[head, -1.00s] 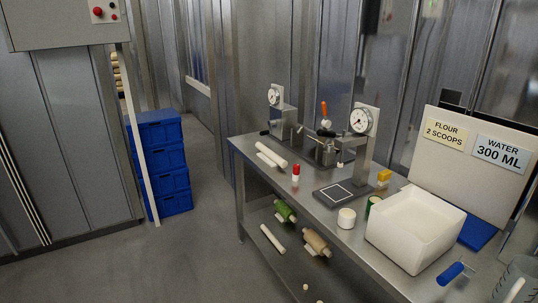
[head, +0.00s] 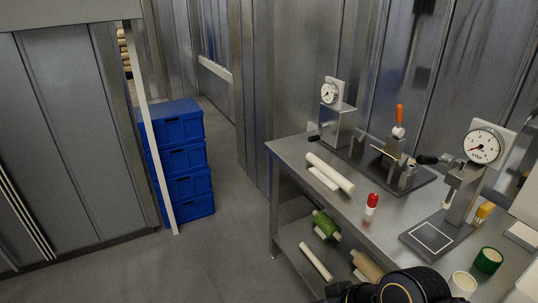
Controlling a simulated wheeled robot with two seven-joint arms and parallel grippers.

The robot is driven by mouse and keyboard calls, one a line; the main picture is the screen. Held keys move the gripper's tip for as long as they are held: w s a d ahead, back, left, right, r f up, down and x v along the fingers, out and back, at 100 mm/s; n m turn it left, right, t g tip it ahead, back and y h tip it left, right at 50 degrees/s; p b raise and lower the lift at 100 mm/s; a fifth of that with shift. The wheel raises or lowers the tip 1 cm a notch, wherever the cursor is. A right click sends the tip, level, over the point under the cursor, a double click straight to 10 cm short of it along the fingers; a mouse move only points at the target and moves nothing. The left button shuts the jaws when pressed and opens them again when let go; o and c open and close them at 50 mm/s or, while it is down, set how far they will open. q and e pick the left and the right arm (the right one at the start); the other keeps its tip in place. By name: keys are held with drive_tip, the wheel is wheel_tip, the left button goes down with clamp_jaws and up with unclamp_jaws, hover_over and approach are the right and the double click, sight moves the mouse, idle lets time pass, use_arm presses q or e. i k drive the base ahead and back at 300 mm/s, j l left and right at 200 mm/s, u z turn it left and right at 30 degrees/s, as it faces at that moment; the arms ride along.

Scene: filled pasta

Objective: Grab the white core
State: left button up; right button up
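Two white rods lie side by side near the left end of the steel table: a longer one (head: 332,173) and a shorter one (head: 322,179) on its front side. Another white rod (head: 316,262) lies on the lower shelf. I cannot tell which of them is the white core. A black arm link of mine shows at the bottom edge, in front of the table. Neither gripper's fingers are in view.
The steel table (head: 385,211) also holds a red-and-white bottle (head: 372,204), dial presses (head: 483,147) and a green roll (head: 488,260). Green (head: 327,225) and tan rolls (head: 367,266) lie on the shelf. Blue crates (head: 185,160) stand left; floor between is clear.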

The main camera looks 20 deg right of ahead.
sight(336, 177)
drive_tip(key=i+j, duration=0.1)
drive_tip(key=i, duration=1.45)
drive_tip(key=i+z, duration=0.3)
drive_tip(key=i, duration=0.15)
drive_tip(key=i+j+z, duration=0.1)
drive_tip(key=i+z, duration=0.2)
drive_tip(key=i, duration=0.2)
drive_tip(key=i+z, duration=0.15)
drive_tip(key=z, duration=0.25)
drive_tip(key=i+z, duration=0.15)
drive_tip(key=z, duration=0.2)
drive_tip(key=i+z, duration=0.1)
drive_tip(key=z, duration=0.3)
drive_tip(key=i+j+z, duration=0.1)
drive_tip(key=z, duration=0.25)
drive_tip(key=i+j+z, duration=0.15)
drive_tip(key=z, duration=0.3)
drive_tip(key=i+j+z, duration=0.25)
drive_tip(key=z, duration=0.2)
drive_tip(key=i, duration=0.1)
